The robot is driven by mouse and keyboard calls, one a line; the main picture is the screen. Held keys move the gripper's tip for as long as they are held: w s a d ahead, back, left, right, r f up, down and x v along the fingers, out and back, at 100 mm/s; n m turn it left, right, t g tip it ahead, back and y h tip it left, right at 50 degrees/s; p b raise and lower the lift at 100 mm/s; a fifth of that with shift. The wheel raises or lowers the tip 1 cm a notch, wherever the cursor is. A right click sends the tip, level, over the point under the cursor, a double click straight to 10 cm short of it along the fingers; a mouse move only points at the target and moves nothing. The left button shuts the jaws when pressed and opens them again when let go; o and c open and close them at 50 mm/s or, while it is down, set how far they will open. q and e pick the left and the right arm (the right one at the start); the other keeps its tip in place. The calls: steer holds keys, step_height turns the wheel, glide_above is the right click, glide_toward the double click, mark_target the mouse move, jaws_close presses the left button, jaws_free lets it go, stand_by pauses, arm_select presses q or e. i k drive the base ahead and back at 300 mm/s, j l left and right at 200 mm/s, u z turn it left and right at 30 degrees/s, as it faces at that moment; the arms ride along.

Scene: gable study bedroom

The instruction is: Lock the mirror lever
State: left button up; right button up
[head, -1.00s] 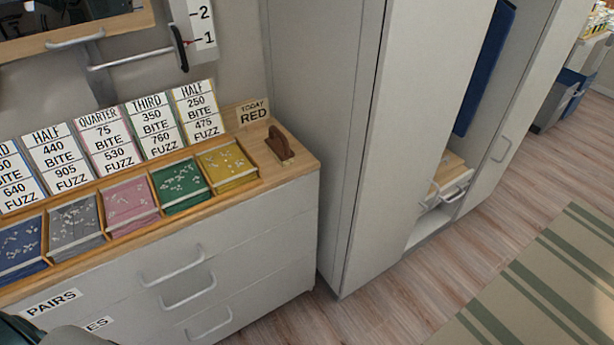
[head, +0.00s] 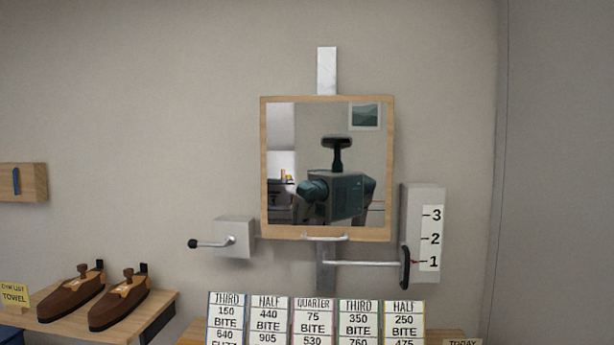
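The wood-framed mirror (head: 326,236) hangs on the wall in the middle of the head view, on a vertical metal rail (head: 326,70). It has a pale bar handle (head: 324,238) at its lower edge. Left of it, a grey wall box (head: 234,238) carries a metal lever (head: 210,243) with a black knob, pointing left and about level. Neither gripper is directly in view.
A row of number cards (head: 314,322) stands below the mirror. A wooden shelf (head: 160,305) at lower left holds two brown shoe-shaped wooden pieces (head: 120,300). A small wooden wall block (head: 22,183) is at far left. A tall grey cabinet side (head: 560,180) borders the right.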

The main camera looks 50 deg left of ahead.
mark_target(193, 244)
steer(key=u, duration=1.45)
